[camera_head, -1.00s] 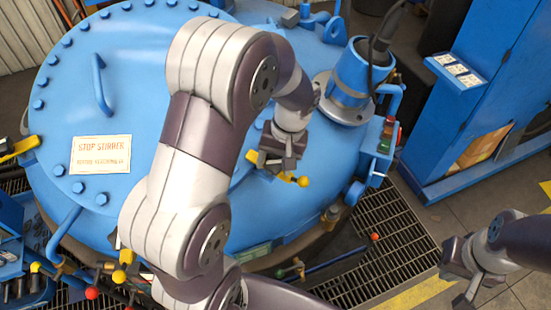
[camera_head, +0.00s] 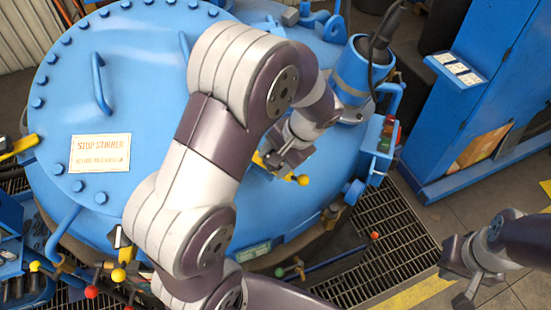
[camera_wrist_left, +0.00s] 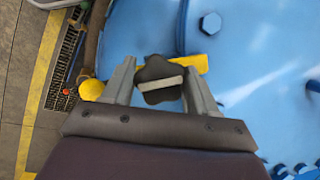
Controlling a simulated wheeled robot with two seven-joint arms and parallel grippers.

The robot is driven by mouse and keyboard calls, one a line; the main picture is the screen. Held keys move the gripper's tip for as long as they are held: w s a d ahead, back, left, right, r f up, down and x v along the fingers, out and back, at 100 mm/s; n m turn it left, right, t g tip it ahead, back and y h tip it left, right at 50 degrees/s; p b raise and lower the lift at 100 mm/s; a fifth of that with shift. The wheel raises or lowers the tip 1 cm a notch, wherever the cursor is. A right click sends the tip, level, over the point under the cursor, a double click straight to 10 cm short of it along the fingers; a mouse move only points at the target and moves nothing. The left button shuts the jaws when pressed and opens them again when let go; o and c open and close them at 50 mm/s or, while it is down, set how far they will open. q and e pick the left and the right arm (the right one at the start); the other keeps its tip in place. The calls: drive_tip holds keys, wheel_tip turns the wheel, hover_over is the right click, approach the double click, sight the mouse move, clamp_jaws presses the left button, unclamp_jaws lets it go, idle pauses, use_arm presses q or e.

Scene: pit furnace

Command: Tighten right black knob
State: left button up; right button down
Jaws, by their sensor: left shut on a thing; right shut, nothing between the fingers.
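The black knob (camera_wrist_left: 153,69) is a lobed dark knob with a pale bar across its middle. It shows between the fingers of my left gripper (camera_wrist_left: 158,88) in the left wrist view, over a yellow clamp lever (camera_wrist_left: 196,63). In the head view my left gripper (camera_head: 284,158) is at the right front part of the blue lid and is shut on the knob, which it mostly hides. The lever's yellow ball (camera_head: 303,180) shows beside it. My right gripper (camera_head: 464,291) is shut and empty, away from the lid at the lower right.
The blue furnace lid (camera_head: 150,100) carries rim bolts, handles and a warning sign (camera_head: 100,153). A blue port with a cable (camera_head: 352,75) stands close to my left wrist. A blue cabinet (camera_head: 480,110) is at the right. Floor grating (camera_head: 385,240) lies in front.

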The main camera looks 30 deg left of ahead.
idle(0.4)
use_arm(q)
drive_tip(key=o, duration=1)
